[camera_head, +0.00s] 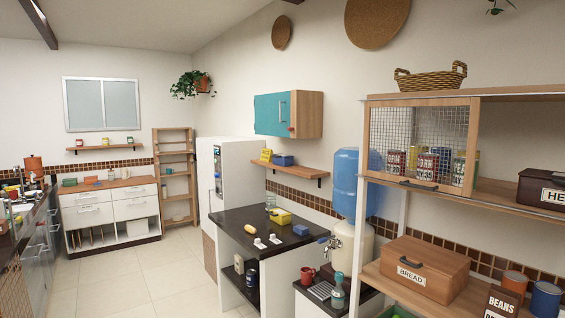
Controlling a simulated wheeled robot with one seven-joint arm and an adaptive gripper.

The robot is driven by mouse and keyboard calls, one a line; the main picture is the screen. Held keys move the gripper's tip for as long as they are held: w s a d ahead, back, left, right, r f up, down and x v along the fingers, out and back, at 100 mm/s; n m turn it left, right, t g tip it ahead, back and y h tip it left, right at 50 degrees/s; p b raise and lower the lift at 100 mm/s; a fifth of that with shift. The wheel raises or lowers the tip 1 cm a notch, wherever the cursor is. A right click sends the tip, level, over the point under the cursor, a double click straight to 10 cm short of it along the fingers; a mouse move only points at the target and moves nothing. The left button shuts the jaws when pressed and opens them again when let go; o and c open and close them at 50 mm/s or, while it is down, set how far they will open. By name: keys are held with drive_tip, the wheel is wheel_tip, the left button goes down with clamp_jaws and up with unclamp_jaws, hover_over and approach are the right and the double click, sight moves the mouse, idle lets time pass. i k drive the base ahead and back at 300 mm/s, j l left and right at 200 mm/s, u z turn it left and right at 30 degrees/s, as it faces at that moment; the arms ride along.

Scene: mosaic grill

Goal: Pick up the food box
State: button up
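My gripper is not in view, and no part of my arm shows. Several boxes are in view, and I cannot tell which one is the food box. A small yellow box (281,217) sits on the dark countertop (240,226) in the middle. A small dark blue box (300,230) sits near the counter's right end. A blue box (283,160) and a yellow box (266,155) stand on the wooden wall shelf (300,169) above. A large wooden box marked BREAD (425,270) sits on the rack at the right.
A water dispenser (358,185) stands between the counter and the rack. The rack (535,215) fills the right side, with cans (545,298) at its lower right. A white fridge (228,165) stands behind the counter. The tiled floor (135,275) at left centre is clear.

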sight(284, 161)
drive_tip(key=i+j, duration=0.2)
drive_tip(key=i, duration=0.35)
drive_tip(key=i+j+u, duration=0.1)
drive_tip(key=i, duration=0.45)
drive_tip(key=i+j+u, duration=0.1)
drive_tip(key=i, duration=0.4)
drive_tip(key=j, duration=0.1)
